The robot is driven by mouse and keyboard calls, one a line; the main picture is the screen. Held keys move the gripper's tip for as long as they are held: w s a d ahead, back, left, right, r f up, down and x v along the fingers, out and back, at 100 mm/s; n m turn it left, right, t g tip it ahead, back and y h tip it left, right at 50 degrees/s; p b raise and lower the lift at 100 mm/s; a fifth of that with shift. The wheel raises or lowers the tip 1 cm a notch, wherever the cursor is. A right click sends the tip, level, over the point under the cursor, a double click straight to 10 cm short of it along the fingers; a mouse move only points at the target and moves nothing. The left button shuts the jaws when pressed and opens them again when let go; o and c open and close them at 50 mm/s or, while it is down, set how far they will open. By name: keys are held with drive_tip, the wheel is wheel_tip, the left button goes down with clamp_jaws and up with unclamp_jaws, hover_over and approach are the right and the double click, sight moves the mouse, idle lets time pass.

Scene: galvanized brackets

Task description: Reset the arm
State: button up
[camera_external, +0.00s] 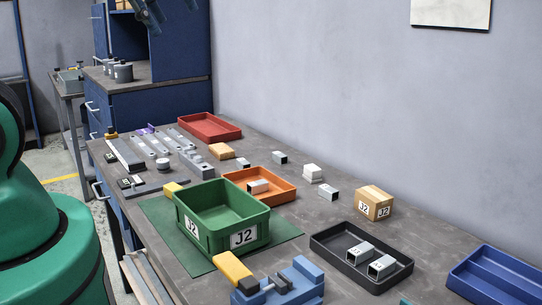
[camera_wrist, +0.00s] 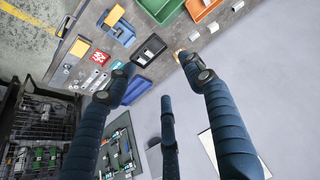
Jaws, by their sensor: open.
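My gripper (camera_external: 172,14) shows at the top of the external view, where only its dark blue fingers come into frame, high in front of the blue cabinet. In the wrist view my gripper (camera_wrist: 156,62) has its fingers spread wide with nothing between them. It is above and apart from the workbench, whose bare top (camera_external: 310,225) carries the bins and brackets. The rest of the arm near the gripper is out of frame in the external view.
A green J2 bin (camera_external: 215,238) stands on a green mat. An orange tray (camera_external: 285,190), red tray (camera_external: 237,134), black tray (camera_external: 318,243) with two brackets and blue tray (camera_external: 500,278) lie around it. A cardboard box (camera_external: 375,193) and blue fixture (camera_external: 305,285) stand nearby. A wall runs behind the bench.

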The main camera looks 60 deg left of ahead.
drive_tip(key=shift+f, duration=0.1)
idle(0.3)
wheel_tip(320, 180, down, 9)
drive_tip(key=b, duration=0.8)
drive_tip(key=shift+r+b, duration=0.2)
drive_tip(key=shift+b, duration=0.2)
